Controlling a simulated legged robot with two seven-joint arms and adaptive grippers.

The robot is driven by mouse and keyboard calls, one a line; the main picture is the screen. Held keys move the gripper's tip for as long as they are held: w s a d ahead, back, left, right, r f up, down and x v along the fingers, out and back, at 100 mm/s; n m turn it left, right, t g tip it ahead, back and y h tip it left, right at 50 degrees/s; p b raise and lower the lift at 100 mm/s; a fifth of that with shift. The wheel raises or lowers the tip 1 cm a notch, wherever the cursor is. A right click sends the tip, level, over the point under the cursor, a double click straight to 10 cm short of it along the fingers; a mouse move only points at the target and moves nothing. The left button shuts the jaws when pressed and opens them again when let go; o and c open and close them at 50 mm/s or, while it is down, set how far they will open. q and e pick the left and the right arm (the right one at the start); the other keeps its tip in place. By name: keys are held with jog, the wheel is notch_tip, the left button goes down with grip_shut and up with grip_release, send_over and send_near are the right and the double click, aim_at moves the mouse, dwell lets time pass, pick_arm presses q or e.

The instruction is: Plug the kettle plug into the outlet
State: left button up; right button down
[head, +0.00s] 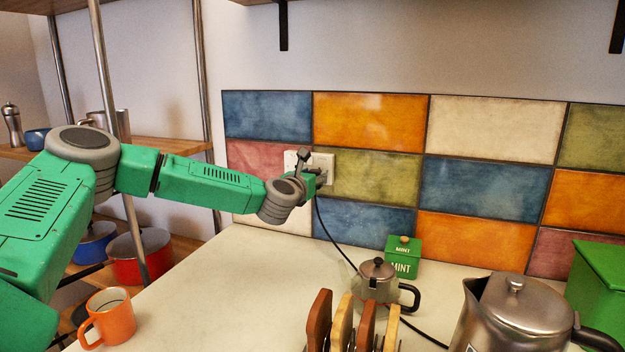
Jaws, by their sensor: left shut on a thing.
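The white outlet (324,165) is on the tiled wall, partly hidden behind my left gripper. My left gripper (318,180) is at the outlet's face, shut on the kettle plug, which is mostly hidden by the fingers. A black cord (334,243) hangs from the gripper and runs down behind the small metal pot. It shows again on the counter right of that pot and leads toward the large metal kettle (515,312) at the lower right. I cannot tell whether the plug's pins are in the outlet. My right gripper is not in view.
A rack with wooden slices (340,330) is at the front. An orange mug (108,318) stands at the left. The left-middle counter (235,290) is clear. A green box (600,290) is at right.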

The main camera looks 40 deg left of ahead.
pick_arm(q)
jog(key=shift+b+x, duration=0.85)
jog(key=shift+x, duration=0.2)
jog(key=shift+w+a+r, duration=0.1)
jog(key=shift+r, duration=0.1)
jog(key=o, duration=1.1)
jog(key=shift+o, duration=1.4)
jog(key=shift+w+f, duration=0.1)
jog(key=shift+w, duration=0.05)
